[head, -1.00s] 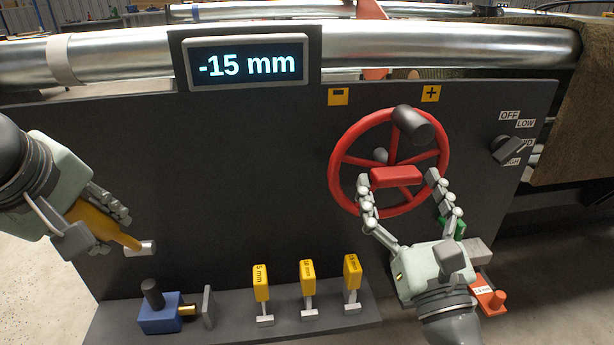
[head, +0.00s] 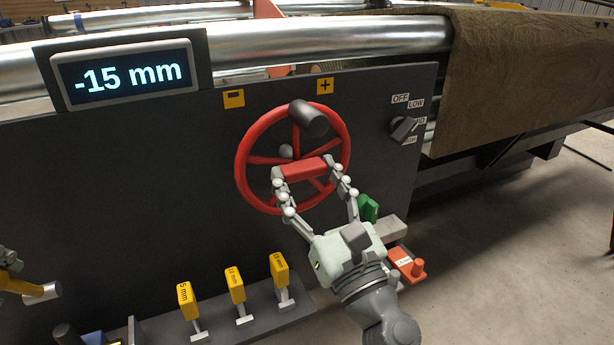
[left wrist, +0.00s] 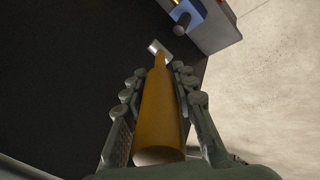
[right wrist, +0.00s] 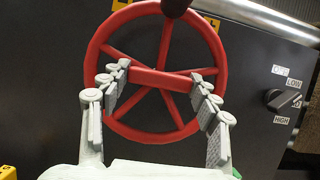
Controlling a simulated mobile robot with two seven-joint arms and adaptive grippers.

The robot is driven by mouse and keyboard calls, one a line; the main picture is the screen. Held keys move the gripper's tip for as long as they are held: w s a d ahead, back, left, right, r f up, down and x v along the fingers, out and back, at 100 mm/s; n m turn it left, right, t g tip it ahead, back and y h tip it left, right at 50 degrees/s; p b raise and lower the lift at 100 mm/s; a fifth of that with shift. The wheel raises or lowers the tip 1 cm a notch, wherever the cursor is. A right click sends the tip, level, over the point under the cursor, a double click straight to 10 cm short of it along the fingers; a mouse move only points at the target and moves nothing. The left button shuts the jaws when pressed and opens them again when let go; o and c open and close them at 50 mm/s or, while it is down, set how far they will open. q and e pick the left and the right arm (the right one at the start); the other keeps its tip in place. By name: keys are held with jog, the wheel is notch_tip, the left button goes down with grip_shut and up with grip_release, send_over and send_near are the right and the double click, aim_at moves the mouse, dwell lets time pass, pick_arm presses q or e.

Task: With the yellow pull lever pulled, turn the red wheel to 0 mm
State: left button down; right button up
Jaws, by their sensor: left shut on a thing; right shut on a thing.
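The red wheel (head: 246,188) stands on the dark panel, with a dark knob (head: 309,118) at its upper right and a red crossbar (head: 302,169) across its middle. My right gripper (head: 311,178) is shut on the crossbar, one finger at each end; the right wrist view also shows the crossbar (right wrist: 158,82). The display (head: 130,76) reads -15 mm. The yellow pull lever (left wrist: 158,110) lies lengthwise between the fingers of my left gripper (left wrist: 158,80), which is shut on it.
Yellow minus (head: 234,98) and plus (head: 325,86) plates sit above the wheel. A dark selector knob (head: 403,129) is to its right. Several yellow labelled tags (head: 235,284) stand on the ledge below. An orange block (head: 407,264) lies by my right wrist.

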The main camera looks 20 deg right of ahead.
jog(key=shift+m, duration=0.4)
jog(key=m+h, duration=0.2)
jog(key=m, duration=0.1)
jog(key=m+h, duration=0.1)
jog(key=m, duration=0.2)
jog(key=shift+g+h, duration=0.4)
jog(key=m+h, duration=0.1)
jog(key=m, duration=0.2)
jog(key=m+g+h, duration=0.1)
jog(key=m, duration=0.1)
jog(key=shift+a+r+m, duration=0.1)
jog(key=shift+r+m, duration=0.05)
jog(key=shift+m, duration=0.55)
jog(key=shift+g, duration=0.3)
jog(key=o, duration=1.7)
